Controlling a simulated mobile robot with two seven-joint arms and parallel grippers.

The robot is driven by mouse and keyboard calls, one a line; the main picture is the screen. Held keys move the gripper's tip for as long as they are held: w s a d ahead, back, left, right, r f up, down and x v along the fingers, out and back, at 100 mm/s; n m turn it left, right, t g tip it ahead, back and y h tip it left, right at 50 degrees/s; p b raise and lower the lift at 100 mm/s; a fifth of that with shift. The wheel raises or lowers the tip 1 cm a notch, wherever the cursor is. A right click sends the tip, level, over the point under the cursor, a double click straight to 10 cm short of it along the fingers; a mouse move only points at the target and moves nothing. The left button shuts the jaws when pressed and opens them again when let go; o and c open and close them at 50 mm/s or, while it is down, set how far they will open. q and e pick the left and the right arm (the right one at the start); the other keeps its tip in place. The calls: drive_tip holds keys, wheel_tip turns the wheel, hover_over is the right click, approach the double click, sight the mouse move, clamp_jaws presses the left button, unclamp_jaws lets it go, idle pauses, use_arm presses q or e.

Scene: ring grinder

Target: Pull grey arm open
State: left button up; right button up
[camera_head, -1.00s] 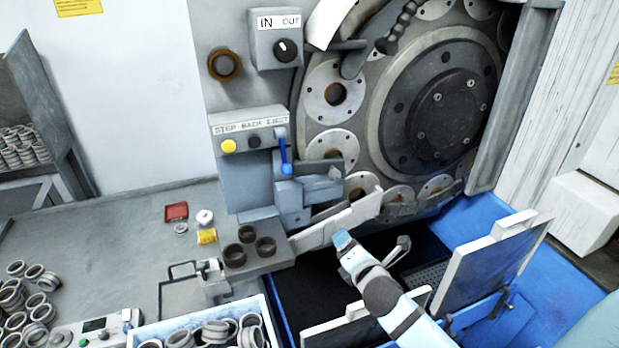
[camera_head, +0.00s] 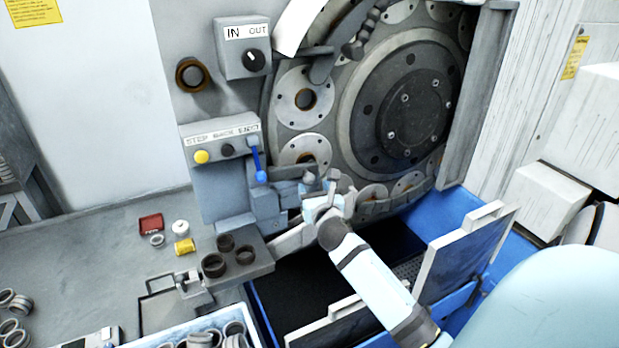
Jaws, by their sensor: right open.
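The long light grey arm (camera_head: 292,238) runs from beside the small ring block up to the right, in front of the grinder's lower part. My right gripper (camera_head: 321,188) is open in front of the arm's right part and hides some of it. I cannot tell whether the fingers touch the arm. A grey bracket-like clamp (camera_head: 266,203) sits just left of the gripper, under the blue lever (camera_head: 259,165). My left gripper is not in view.
The big ring wheel (camera_head: 412,110) is behind the gripper. An open dark bin with a blue frame (camera_head: 462,205) lies below, with an upright grey panel (camera_head: 465,255) at its right. A ring block (camera_head: 250,265) and a white tray of rings (camera_head: 255,318) are at lower left.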

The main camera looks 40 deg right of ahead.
sight(310, 182)
drive_tip(key=shift+x, duration=2.35)
clamp_jaws()
